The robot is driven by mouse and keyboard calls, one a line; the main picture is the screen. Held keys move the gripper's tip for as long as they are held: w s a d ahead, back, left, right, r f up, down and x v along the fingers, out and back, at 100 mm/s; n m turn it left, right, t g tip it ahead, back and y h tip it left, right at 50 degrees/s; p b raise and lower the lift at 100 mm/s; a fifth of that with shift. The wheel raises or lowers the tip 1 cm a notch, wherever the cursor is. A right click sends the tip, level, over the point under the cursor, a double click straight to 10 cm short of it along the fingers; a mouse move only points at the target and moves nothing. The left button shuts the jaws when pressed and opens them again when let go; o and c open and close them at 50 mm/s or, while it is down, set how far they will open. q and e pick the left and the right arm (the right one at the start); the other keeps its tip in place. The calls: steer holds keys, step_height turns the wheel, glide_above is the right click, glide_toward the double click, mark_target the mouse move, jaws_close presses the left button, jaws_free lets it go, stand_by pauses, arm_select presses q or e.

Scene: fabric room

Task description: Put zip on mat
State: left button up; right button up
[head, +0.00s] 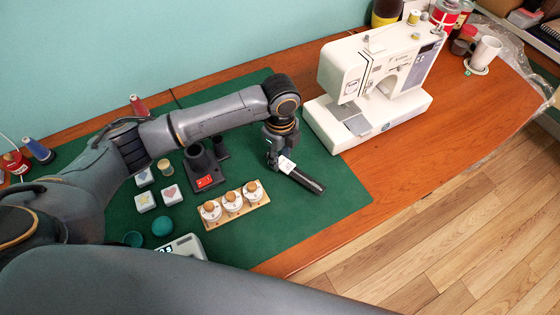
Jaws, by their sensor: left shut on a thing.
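The green mat (330,215) lies on the wooden table. My left gripper (281,158) reaches over the right part of the mat, pointing down. It is shut on a dark, bar-shaped thing with a white label, which looks like the zip (308,181). The zip slants down to the right over the mat. I cannot tell whether it touches the mat or hangs just above it. The gripper hides part of the zip. My right gripper is not in view.
A white sewing machine (375,75) stands right of the gripper. The mat's right front is clear.

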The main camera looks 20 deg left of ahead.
mark_target(279, 171)
arm_select(q)
steer(key=shift+f, duration=1.5)
steer(key=shift+s+f, duration=0.35)
steer(key=shift+f, duration=0.25)
steer(key=o, duration=0.8)
steer(key=shift+f, duration=0.15)
steer(key=shift+c, duration=0.2)
steer(key=shift+w+f, duration=0.1)
steer(key=shift+w, duration=0.1)
step_height(279, 171, up, 14)
steer(key=shift+w+f, duration=0.1)
steer(key=shift+w, duration=0.05)
